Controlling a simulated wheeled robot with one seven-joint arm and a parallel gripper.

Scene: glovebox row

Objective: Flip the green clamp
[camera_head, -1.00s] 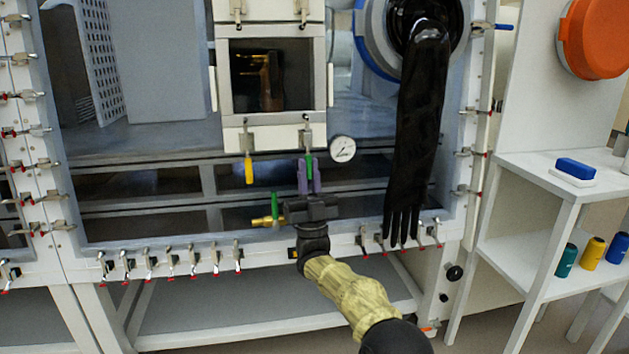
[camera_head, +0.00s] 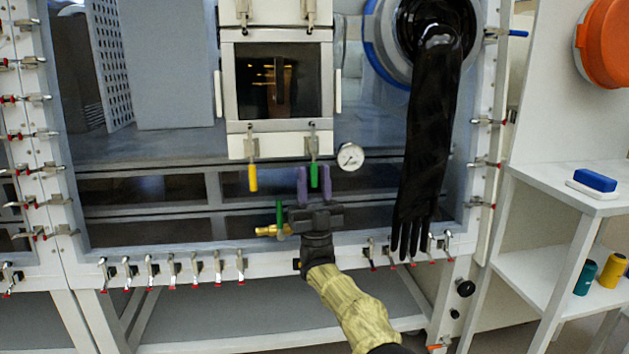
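The green clamp (camera_head: 314,174) hangs under the small window door at its lower right, its green handle pointing down. My gripper (camera_head: 314,181) comes from below, with its two purple fingers pointing up. They are spread, one to the left and one to the right of the green handle's lower part in this view. A gap shows on both sides of the handle. I cannot tell how far the fingers are from it in depth.
A yellow-handled clamp (camera_head: 252,178) hangs to the left on the same door (camera_head: 236,148). A brass valve (camera_head: 270,231) with a green lever (camera_head: 279,214) is just left of my gripper. A round gauge (camera_head: 350,157) and a hanging black glove (camera_head: 425,150) are to the right.

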